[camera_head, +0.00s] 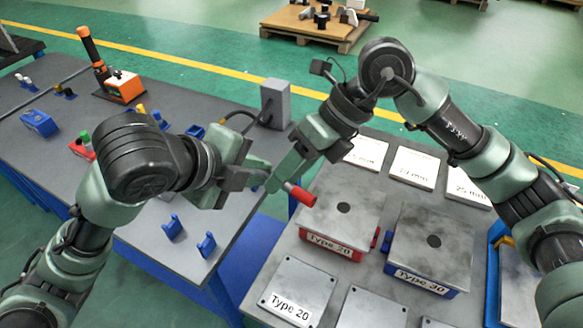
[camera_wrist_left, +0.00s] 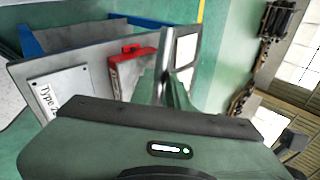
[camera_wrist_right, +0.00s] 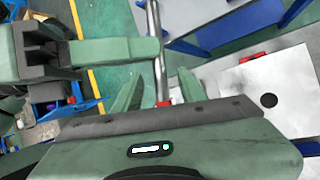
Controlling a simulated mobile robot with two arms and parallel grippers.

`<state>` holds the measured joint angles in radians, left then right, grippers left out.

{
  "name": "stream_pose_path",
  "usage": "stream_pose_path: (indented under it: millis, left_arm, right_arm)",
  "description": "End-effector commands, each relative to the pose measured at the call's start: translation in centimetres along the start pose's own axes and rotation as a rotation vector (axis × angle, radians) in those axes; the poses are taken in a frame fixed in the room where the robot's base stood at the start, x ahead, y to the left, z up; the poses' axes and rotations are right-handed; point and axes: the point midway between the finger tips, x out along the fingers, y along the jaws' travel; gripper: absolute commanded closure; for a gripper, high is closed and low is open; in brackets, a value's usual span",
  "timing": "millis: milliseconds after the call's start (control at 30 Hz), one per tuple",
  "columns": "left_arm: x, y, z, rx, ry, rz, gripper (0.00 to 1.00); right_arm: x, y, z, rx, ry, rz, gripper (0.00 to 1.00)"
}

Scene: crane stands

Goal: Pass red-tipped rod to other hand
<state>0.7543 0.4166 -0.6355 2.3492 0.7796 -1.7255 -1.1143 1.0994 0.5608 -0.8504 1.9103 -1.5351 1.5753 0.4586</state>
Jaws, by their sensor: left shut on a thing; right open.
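The red-tipped rod is a thin silver bar with a red end (camera_head: 301,194), and it points toward the lower right in the head view. My left gripper (camera_head: 262,172) is shut on the rod's silver part; this part (camera_wrist_left: 165,62) also shows in the left wrist view. My right gripper (camera_head: 282,177) reaches down from above beside the red end. In the right wrist view its open fingers (camera_wrist_right: 160,92) stand on either side of the rod (camera_wrist_right: 158,60), with the red end low between them. Whether either finger touches the rod cannot be told.
Below the grippers is a grey table with a red Type 20 stand (camera_head: 330,245), a blue Type 30 stand (camera_head: 430,273) and labelled plates (camera_head: 298,291). A workbench (camera_head: 205,120) with blue holders (camera_head: 172,228) and an orange device (camera_head: 122,87) is at left. A gap separates the tables.

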Motion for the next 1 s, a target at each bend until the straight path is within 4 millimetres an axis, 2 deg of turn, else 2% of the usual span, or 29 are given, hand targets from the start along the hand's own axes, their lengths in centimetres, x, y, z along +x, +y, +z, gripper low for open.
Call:
stream_pose_path:
  millis: [67,167,200,233,1000]
  left_arm:
    - [-0.05,-0.09,0.00,0.000,0.000,-0.003,1.00]
    - [-0.05,-0.09,0.00,0.000,0.000,-0.003,1.00]
    - [-0.05,-0.09,0.00,0.000,0.000,-0.003,1.00]
    - [-0.05,-0.09,0.00,0.000,0.000,-0.003,1.00]
    - [0.00,-0.06,0.03,-0.001,0.000,-0.002,1.00]
  right_arm:
    - [-0.01,0.01,0.00,0.000,0.000,0.000,0.59]
    - [-0.02,0.01,-0.01,0.000,0.000,0.000,0.84]
    - [-0.02,0.01,-0.01,0.000,0.000,0.000,0.95]
    - [-0.02,0.02,-0.01,0.000,0.001,0.001,1.00]
    - [-0.05,0.21,-0.01,-0.006,0.001,0.005,1.00]
